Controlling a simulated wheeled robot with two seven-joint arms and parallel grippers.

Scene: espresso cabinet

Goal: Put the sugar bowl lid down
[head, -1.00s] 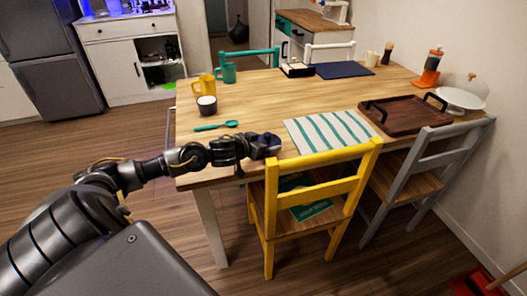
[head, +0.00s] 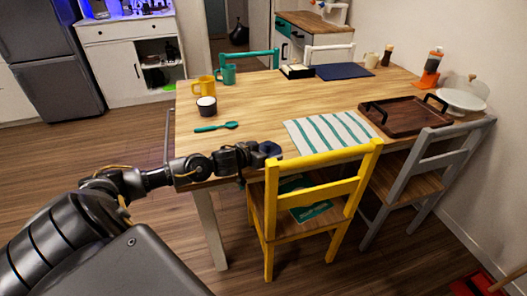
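The sugar bowl (head: 207,106) is small and dark, stands uncovered near the left edge of the table, and shows white contents. A dark blue piece that looks like its lid (head: 270,147) is at my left gripper (head: 262,152), low over or on the table's front edge, left of the striped placemat. The fingers are dark and small against it, so I cannot tell whether they still grip it or whether it rests on the wood. My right gripper is out of view.
A teal spoon (head: 216,127) lies in front of the bowl, and a yellow mug (head: 203,88) stands behind it. The striped placemat (head: 330,132) and a yellow chair (head: 318,172) are right of my gripper. The table's middle (head: 275,100) is clear.

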